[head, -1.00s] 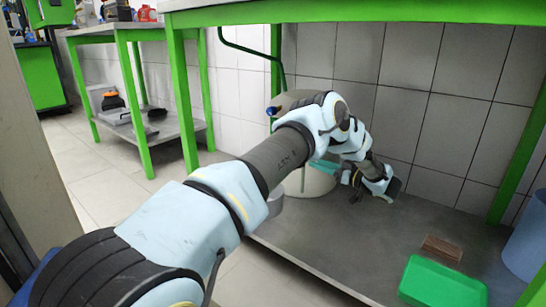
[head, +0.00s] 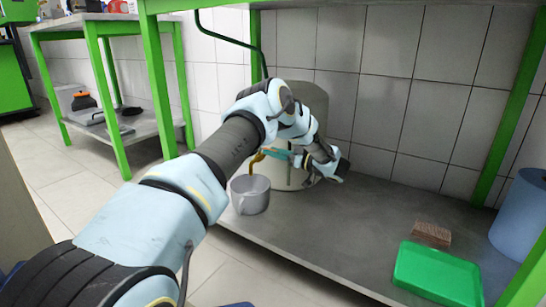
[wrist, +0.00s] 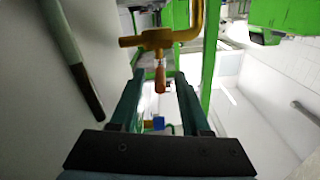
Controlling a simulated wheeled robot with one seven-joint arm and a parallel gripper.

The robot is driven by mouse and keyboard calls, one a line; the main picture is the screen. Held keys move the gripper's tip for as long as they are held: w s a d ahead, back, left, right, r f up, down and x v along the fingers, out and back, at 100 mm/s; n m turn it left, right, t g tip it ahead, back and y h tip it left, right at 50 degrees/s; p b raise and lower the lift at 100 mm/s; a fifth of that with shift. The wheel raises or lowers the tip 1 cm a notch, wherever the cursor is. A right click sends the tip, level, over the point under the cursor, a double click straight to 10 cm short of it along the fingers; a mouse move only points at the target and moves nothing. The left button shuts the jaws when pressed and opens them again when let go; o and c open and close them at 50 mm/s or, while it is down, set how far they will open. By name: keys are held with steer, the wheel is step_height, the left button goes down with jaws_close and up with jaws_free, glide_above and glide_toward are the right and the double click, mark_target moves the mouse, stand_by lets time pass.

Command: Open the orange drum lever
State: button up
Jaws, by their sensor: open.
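The beige drum (head: 314,100) stands upright on the low grey shelf, partly hidden by my arm. Its brass tap (head: 256,160) sticks out on the left of the drum, above a grey mug (head: 250,190). In the wrist view the tap (wrist: 187,34) is at the top, with its orange lever (wrist: 160,78) hanging down from it. My gripper (wrist: 160,84) is open. The lever appears in the gap between its two teal fingers, with space on both sides; its depth between them is unclear. In the head view my gripper (head: 275,153) is beside the tap.
A green tray (head: 440,272) and a brown block (head: 432,234) lie on the shelf at the right. A blue container (head: 520,215) stands at the right edge. Green table legs (head: 160,90) frame the space. The shelf middle is clear.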

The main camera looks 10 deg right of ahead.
steer(key=shift+w+a, duration=0.15)
jaws_close()
stand_by(0.4)
stand_by(1.0)
